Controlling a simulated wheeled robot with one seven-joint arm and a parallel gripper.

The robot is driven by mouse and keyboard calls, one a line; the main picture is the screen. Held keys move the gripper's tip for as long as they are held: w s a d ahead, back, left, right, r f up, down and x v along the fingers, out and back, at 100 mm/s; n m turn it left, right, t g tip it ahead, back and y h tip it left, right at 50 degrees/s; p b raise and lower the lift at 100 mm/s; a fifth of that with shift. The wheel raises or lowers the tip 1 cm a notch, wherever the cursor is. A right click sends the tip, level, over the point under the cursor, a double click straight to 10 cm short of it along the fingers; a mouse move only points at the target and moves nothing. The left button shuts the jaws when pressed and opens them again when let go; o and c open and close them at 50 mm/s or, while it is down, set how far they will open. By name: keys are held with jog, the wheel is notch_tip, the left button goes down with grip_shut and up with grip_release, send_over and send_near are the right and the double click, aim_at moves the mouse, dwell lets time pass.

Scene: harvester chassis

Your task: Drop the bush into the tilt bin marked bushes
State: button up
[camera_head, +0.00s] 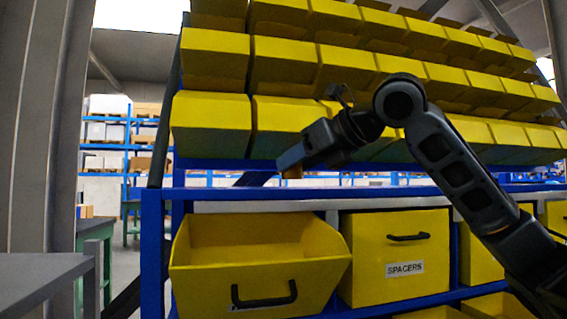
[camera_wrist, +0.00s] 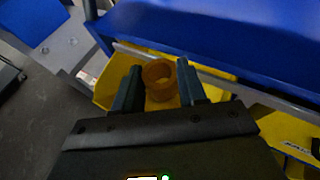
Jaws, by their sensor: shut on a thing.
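My gripper (camera_head: 288,163) is shut on the bush (camera_head: 293,172), a small bronze-coloured ring. In the wrist view the bush (camera_wrist: 158,80) sits between the two fingers of my gripper (camera_wrist: 158,88). A yellow tilt bin (camera_head: 255,272) is tipped open at the lower left of the rack, with a black handle on its front. Its label is cut off at the bottom edge and cannot be read. My gripper is above this bin's right part and apart from it. In the wrist view the open bin (camera_wrist: 108,88) shows below and behind the bush.
A shut bin marked SPACERS (camera_head: 395,255) stands right of the open bin. A blue rack beam (camera_head: 330,192) runs between my gripper's height and the bins. Rows of yellow bins (camera_head: 210,125) fill the rack above. A grey table (camera_head: 45,280) is at the left.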

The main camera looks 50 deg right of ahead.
notch_tip(320, 180, down, 8)
jog(key=b, duration=0.5)
jog(key=shift+b, duration=0.4)
jog(key=shift+r, duration=0.15)
jog(key=o, duration=1.2)
jog(key=v, duration=0.7)
jog(key=shift+s+r, duration=0.15)
jog(key=shift+s, duration=0.2)
